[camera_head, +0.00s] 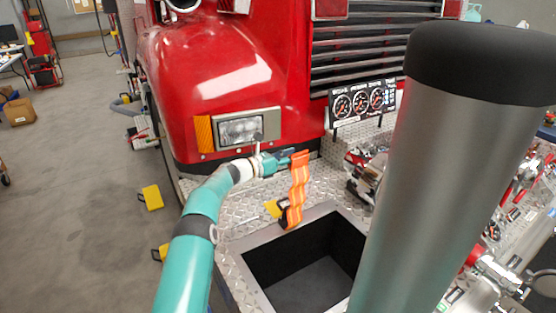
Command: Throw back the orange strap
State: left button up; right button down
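My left gripper (289,159) is at the strap's upper end, from the left, in front of the truck's headlight corner. The fingers are small and partly merge with the dark background, so I cannot tell whether they are closed on the strap. My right gripper does not show.
The red truck front (230,60) with its headlight (240,130) rises just behind. A gauge panel (362,102) stands right of the strap. A large grey cylinder with a black top blocks much of the right side. Hoses and fittings (497,270) lie at the far right.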

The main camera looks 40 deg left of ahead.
pick_arm(q)
jog(key=v, duration=1.2)
dwell(0.3)
